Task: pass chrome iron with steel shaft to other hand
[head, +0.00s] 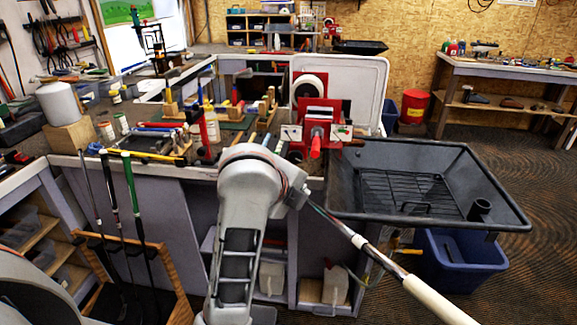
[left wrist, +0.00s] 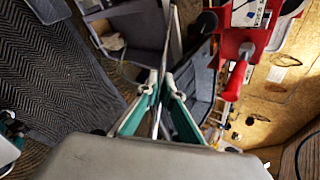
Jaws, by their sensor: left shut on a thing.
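The club's steel shaft (head: 358,240) slants down to the right in the head view, from beside my left wrist. Its cream grip (head: 435,299) runs to the bottom edge. My left gripper (left wrist: 160,92) is shut on the shaft in the left wrist view, with its teal-padded fingers on both sides of it. The shaft also shows there as a thin bar (left wrist: 174,38) running up between the fingertips. In the head view my left wrist largely hides the fingers. I cannot make out the chrome iron head in either view. My right gripper is not in view.
A red vise (head: 318,120) stands on the cluttered workbench ahead. A black tray (head: 470,165) is to its right, above a blue bin (head: 458,262). Other clubs stand in a wooden rack (head: 172,262) at lower left. The floor at right is open.

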